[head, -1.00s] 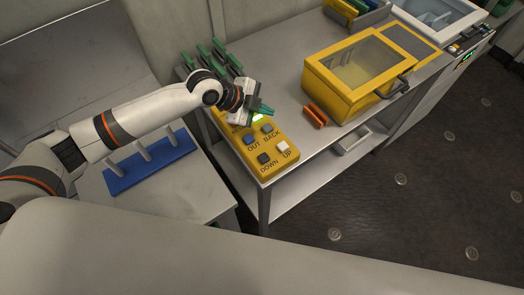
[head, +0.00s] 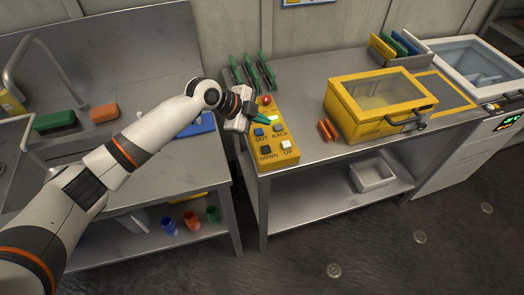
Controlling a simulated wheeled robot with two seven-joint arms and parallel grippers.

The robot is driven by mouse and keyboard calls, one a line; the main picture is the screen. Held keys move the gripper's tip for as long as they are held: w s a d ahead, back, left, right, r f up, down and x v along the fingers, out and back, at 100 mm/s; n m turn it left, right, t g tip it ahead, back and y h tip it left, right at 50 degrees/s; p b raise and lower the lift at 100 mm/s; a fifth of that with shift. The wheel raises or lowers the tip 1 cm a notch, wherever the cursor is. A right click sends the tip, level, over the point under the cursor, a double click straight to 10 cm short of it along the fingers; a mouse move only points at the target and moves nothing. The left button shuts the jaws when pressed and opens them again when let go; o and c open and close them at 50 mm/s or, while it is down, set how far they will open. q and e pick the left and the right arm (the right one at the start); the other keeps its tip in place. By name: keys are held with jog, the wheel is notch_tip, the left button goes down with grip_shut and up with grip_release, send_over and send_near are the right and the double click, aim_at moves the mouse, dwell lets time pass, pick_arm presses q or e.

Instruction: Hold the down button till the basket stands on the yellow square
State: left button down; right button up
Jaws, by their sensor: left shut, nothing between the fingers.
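A yellow control box (head: 287,160) lies on the steel bench, with buttons marked OUT, BACK, DOWN and UP. The down button (head: 266,150) is dark and sits at the near left of the box. The up button (head: 286,144) is white, to its right. My left gripper (head: 263,119), with green fingertips, is shut and empty over the box, beyond the OUT and BACK buttons and apart from the down button. A yellow-edged square (head: 465,103) shows on the bench to the right. I cannot make out a hanging basket. My right gripper is not in view.
Green upright holders (head: 250,70) stand behind the box. A white bin (head: 373,174) is on the lower shelf.

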pick_arm(q)
jog(key=b, duration=0.5)
send_over(262, 150)
notch_tip(262, 150, down, 8)
jog(key=shift+r, duration=0.15)
jog(key=shift+f+b, duration=0.55)
jog(key=shift+f, duration=0.05)
jog(key=shift+r, duration=0.1)
dwell(0.5)
dwell(0.8)
jog(key=shift+f+b, duration=0.45)
